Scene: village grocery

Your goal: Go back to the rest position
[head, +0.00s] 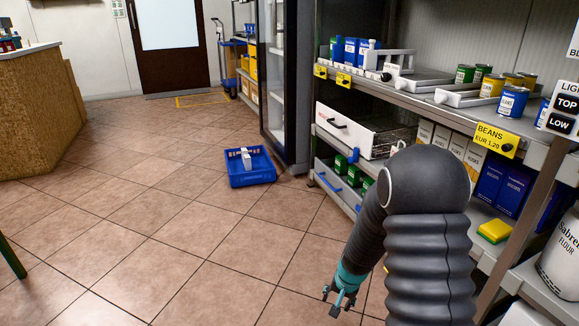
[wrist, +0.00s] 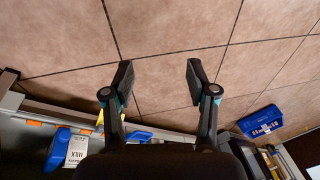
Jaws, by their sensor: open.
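My gripper (head: 341,300) hangs low in front of the shelf, over the tiled floor, at the lower middle of the head view. In the wrist view my gripper (wrist: 160,78) shows two dark fingers spread apart with only floor tiles between them. It is open and holds nothing. My dark, ribbed arm covers part of the lower shelves in the head view.
A shelf rack (head: 410,98) with cans and cartons stands close on the right. A blue crate (head: 250,180) holding a white item lies on the floor ahead; it also shows in the wrist view (wrist: 262,113). A wooden counter (head: 40,118) stands at left.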

